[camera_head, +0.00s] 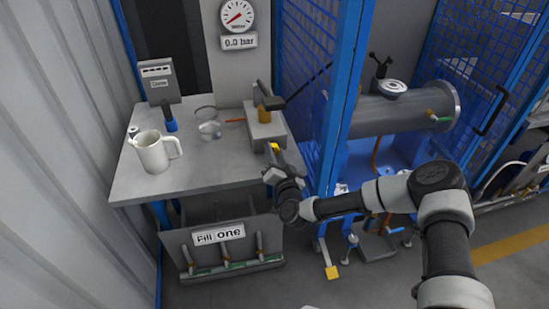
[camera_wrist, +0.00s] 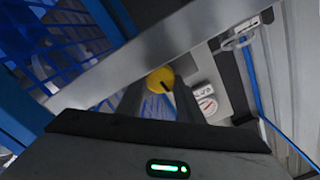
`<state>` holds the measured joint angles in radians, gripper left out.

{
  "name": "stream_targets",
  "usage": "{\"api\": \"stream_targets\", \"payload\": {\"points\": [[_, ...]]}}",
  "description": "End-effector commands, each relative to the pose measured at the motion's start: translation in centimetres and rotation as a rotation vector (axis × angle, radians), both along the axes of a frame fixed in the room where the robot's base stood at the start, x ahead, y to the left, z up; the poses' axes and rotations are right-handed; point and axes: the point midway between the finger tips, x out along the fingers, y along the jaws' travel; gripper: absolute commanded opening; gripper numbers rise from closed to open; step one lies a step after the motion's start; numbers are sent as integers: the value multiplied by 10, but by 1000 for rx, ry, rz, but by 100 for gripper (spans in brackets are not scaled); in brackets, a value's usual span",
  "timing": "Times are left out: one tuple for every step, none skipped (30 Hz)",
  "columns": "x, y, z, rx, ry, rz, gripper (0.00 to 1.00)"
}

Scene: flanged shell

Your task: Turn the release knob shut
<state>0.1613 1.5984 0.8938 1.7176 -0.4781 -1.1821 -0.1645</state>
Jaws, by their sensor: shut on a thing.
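The yellow release knob (camera_head: 274,147) is at the front of a small grey block on the bench in the head view. In the wrist view the round yellow knob (camera_wrist: 160,77) shows a short dark mark on its face, between the dark fingers. My gripper (camera_head: 273,160) reaches up to the knob from the front and is shut on it. The gripper (camera_wrist: 159,98) also fills the lower part of the wrist view. The fingertips' exact contact with the knob is partly hidden in both views.
A grey pump block (camera_head: 264,131) with a lever stands at the bench's right. A gauge (camera_head: 237,16) sits above a "0.0 bar" sign. A blue mesh cage (camera_head: 347,85) stands close right.

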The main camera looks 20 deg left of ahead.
Motion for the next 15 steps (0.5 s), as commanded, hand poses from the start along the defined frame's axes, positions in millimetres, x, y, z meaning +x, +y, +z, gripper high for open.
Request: {"api": "stream_targets", "payload": {"points": [[0,0,-3,19,13,1,11],[0,0,-3,30,19,1,11],[0,0,-3,45,28,1,11],[0,0,-3,54,34,1,11],[0,0,-2,63,39,1,11],[0,0,-2,73,47,0,11],[0,0,-2,79,50,0,11],[0,0,-2,85,54,0,11],[0,0,-2,91,58,1,11],[0,0,-2,95,61,1,11],[0,0,-2,99,63,1,11],[0,0,-2,102,65,1,11],[0,0,-2,103,67,0,11],[0,0,-1,104,67,0,11],[0,0,-1,105,68,0,11]]}}
